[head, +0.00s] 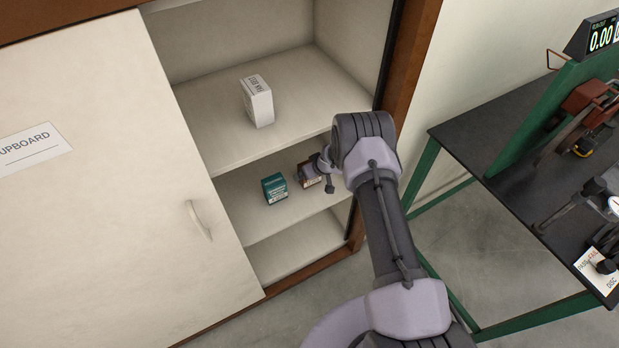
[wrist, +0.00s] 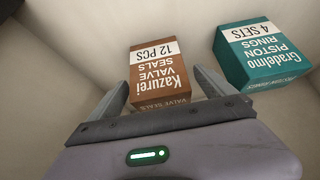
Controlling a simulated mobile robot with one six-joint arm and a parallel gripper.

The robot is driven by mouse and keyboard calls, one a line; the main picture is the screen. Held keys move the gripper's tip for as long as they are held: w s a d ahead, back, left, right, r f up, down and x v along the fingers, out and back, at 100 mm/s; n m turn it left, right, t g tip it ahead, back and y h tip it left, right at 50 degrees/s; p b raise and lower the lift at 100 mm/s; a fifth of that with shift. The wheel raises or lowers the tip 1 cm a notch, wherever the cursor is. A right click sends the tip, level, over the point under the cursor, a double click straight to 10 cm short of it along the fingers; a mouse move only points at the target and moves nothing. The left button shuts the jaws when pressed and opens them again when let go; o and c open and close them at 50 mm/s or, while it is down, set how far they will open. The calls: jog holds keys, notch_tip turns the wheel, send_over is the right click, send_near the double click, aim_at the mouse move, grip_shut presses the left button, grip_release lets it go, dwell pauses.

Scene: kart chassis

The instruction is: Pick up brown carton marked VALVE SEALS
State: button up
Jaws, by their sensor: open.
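The brown carton marked VALVE SEALS (wrist: 160,75) stands on the cupboard's middle shelf. In the wrist view its text appears upside down, and its near end lies between the two fingers of my gripper (wrist: 165,88). The fingers are open, one on each side of the carton; I cannot tell whether either touches it. In the head view the carton (head: 309,173) is partly hidden by my gripper (head: 316,172).
A teal carton marked PISTON RINGS (wrist: 262,54) stands close beside the brown one, also seen in the head view (head: 274,188). A white box (head: 257,103) sits on the shelf above. The cupboard door (head: 110,180) covers the left side. A black-topped bench (head: 480,140) stands at right.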

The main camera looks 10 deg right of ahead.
jog(key=shift+x, duration=1.15)
jog(key=shift+r, duration=0.1)
jog(key=c, duration=1.5)
